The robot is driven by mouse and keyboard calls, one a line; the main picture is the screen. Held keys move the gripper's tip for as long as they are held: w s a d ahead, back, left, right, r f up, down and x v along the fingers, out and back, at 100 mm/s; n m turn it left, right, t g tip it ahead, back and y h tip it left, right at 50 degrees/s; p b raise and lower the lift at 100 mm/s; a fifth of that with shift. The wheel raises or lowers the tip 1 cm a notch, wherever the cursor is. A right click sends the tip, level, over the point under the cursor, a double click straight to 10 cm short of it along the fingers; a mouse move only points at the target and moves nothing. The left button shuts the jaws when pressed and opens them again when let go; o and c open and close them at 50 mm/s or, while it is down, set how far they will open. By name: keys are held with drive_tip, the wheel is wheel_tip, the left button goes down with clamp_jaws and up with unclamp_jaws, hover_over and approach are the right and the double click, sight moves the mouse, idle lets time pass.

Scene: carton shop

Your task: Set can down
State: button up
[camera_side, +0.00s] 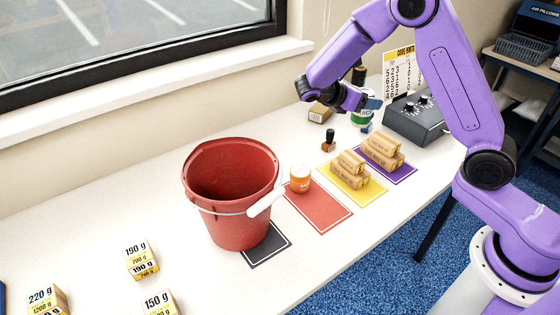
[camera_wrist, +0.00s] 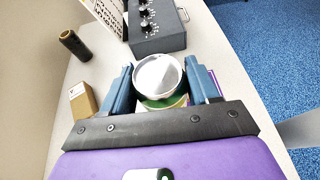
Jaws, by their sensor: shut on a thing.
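My gripper (camera_side: 372,104) is shut on a can (camera_side: 362,117) at the far part of the table. The can has a green and white side, partly hidden by the fingers in the side view. In the wrist view, its round silver top (camera_wrist: 158,76) sits between the two blue fingers of my gripper (camera_wrist: 160,85), with a green band below it. The can looks upright. I cannot tell whether its base touches the table.
A grey control box (camera_side: 414,118) stands just beyond the can. Small cartons lie on a purple mat (camera_side: 408,176) and a yellow mat (camera_side: 336,187). An orange jar (camera_side: 300,180) is on a red mat (camera_side: 318,214). A red bucket (camera_side: 230,225) and a dark stamp (camera_side: 328,143) stand nearer.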

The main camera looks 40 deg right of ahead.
drive_tip(key=s+a+f+m+g+y, duration=0.25)
drive_tip(key=s+m+g+y, duration=0.35)
drive_tip(key=m, duration=0.3)
drive_tip(key=s+a+f+m+g+y, duration=0.1)
drive_tip(key=s+a+m+g+y, duration=0.35)
drive_tip(key=m+g+y, duration=0.3)
drive_tip(key=w+a+r+m+t+y, duration=0.2)
drive_tip(key=a+m+t+y, duration=0.35)
drive_tip(key=m+y, duration=0.45)
drive_tip(key=w+a+r+m+t+y, duration=0.2)
drive_tip(key=w+r+m+t+y, duration=0.2)
drive_tip(key=w+r+m+t, duration=0.3)
drive_tip(key=shift+m+t+h, duration=0.25)
drive_tip(key=shift+m+t, duration=0.1)
drive_tip(key=shift+t, duration=0.05)
drive_tip(key=shift+w+a+f, duration=0.45)
drive_tip(key=shift+w+f, duration=2)
drive_tip(key=shift+f, duration=0.75)
drive_tip(key=shift+w+a+f, duration=0.4)
drive_tip(key=shift+w+f, duration=2.05)
drive_tip(key=shift+f, duration=0.75)
drive_tip(key=shift+w+a+f, duration=0.45)
drive_tip(key=shift+w+f, duration=2)
drive_tip(key=shift+f, duration=0.75)
drive_tip(key=shift+f, duration=0.1)
